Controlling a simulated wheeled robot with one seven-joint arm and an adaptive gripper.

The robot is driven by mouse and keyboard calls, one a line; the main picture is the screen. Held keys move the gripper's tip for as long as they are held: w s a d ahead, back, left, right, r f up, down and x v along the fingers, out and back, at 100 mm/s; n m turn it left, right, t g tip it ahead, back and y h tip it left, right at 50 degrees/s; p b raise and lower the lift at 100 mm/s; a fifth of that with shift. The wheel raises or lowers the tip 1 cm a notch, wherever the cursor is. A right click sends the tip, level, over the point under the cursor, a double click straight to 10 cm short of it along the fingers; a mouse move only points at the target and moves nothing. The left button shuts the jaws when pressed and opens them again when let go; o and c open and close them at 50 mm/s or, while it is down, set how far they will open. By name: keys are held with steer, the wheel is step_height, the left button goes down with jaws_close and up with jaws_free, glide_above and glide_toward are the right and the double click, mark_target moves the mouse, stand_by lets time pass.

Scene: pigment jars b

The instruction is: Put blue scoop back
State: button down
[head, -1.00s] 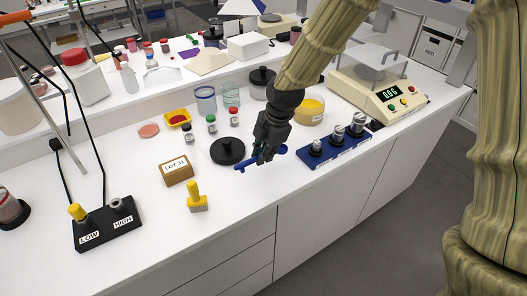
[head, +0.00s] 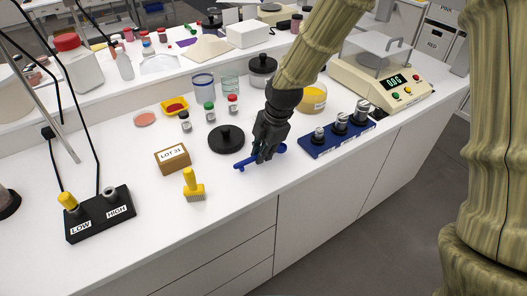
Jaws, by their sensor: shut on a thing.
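The blue scoop (head: 244,164) is in the middle of the head view, its handle crossing my gripper's fingers. My gripper (head: 262,154) is shut on the scoop and holds it over the white bench, close to the front edge. The fingers hide part of the scoop. I cannot tell exactly how high it is above the surface. A round black lid with a knob (head: 226,140) lies just left of my gripper.
A blue block with metal weights (head: 338,134) stands to the right, before a balance reading 0.00 (head: 385,75). To the left are a LOT 31 box (head: 172,160), a yellow-handled brush (head: 192,184) and a LOW/HIGH holder (head: 98,214). Small jars and a yellow dish (head: 175,106) stand behind.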

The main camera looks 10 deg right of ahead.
steer(key=shift+f, duration=0.6)
steer(key=c, duration=1.4)
jaws_free()
steer(key=shift+o, duration=0.2)
steer(key=v, duration=1.2)
